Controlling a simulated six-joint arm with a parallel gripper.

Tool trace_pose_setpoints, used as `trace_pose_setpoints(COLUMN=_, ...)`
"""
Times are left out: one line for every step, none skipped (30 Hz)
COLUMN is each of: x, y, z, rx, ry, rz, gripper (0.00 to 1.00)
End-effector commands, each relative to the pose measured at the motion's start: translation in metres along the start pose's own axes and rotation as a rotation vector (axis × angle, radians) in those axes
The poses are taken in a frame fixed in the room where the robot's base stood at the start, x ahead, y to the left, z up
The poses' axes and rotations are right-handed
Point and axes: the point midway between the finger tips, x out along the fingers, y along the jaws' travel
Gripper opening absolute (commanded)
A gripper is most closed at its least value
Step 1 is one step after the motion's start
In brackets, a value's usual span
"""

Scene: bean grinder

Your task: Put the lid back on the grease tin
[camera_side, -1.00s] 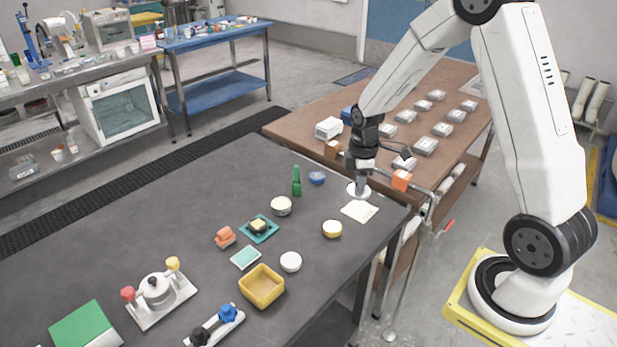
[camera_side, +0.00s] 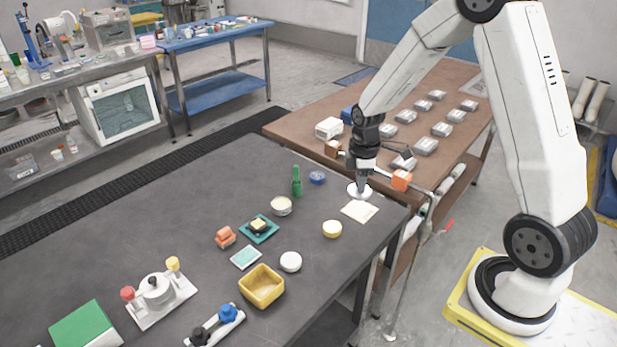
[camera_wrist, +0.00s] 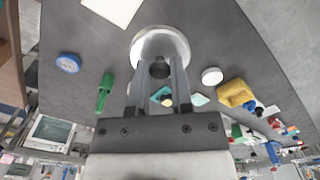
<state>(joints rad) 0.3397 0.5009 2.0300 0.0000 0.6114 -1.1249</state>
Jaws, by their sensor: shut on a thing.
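My gripper (camera_wrist: 161,62) is shut on the dark knob of a round white lid (camera_wrist: 178,40). In the side view, my gripper (camera_side: 361,184) is upright over the lid (camera_side: 357,194) near the far right end of the dark table. I cannot tell whether the lid touches the table. A wider cream-topped round tin (camera_side: 281,206) stands to the left. Which of them is the grease tin is not clear. Neither shows clearly in the wrist view, where the lid and fingers block the middle.
A white square sheet (camera_side: 360,211) lies just in front of the lid. A white round item (camera_side: 291,261) and a yellow bin (camera_side: 262,286) are nearer the camera. An orange block (camera_side: 402,180) is close right.

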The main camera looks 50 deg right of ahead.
Motion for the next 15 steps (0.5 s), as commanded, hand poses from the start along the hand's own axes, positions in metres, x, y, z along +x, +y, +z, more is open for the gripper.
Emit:
trace_pose_setpoints(x=0.001, y=0.003, z=-0.003, rx=-0.001, ry=0.0, rz=0.001, gripper=0.0)
trace_pose_setpoints(x=0.001, y=0.005, z=-0.006, rx=-0.002, ry=0.001, rz=0.001, gripper=0.0)
trace_pose_setpoints(x=0.001, y=0.007, z=-0.009, rx=-0.002, ry=0.001, rz=0.001, gripper=0.0)
trace_pose_setpoints(x=0.001, y=0.01, z=-0.012, rx=-0.002, ry=0.001, rz=0.001, gripper=0.0)
trace_pose_setpoints(x=0.002, y=0.012, z=-0.015, rx=-0.003, ry=0.0, rz=0.001, gripper=0.0)
trace_pose_setpoints(x=0.002, y=0.016, z=-0.019, rx=-0.002, ry=0.0, rz=0.001, gripper=0.0)
trace_pose_setpoints(x=0.003, y=0.018, z=-0.023, rx=-0.002, ry=0.0, rz=0.001, gripper=0.0)
trace_pose_setpoints(x=0.004, y=0.022, z=-0.028, rx=-0.002, ry=0.001, rz=0.001, gripper=0.0)
trace_pose_setpoints(x=0.004, y=0.026, z=-0.034, rx=-0.003, ry=0.001, rz=0.001, gripper=0.0)
trace_pose_setpoints(x=0.005, y=0.029, z=-0.038, rx=-0.003, ry=0.0, rz=0.0, gripper=0.0)
trace_pose_setpoints(x=0.006, y=0.033, z=-0.043, rx=-0.003, ry=0.001, rz=0.001, gripper=0.0)
trace_pose_setpoints(x=0.007, y=0.037, z=-0.05, rx=-0.003, ry=0.001, rz=0.001, gripper=0.0)
trace_pose_setpoints(x=0.008, y=0.04, z=-0.056, rx=-0.003, ry=0.0, rz=0.0, gripper=0.0)
trace_pose_setpoints(x=0.008, y=0.043, z=-0.061, rx=-0.003, ry=0.0, rz=0.0, gripper=0.0)
trace_pose_setpoints(x=0.01, y=0.047, z=-0.068, rx=-0.003, ry=0.001, rz=0.001, gripper=0.0)
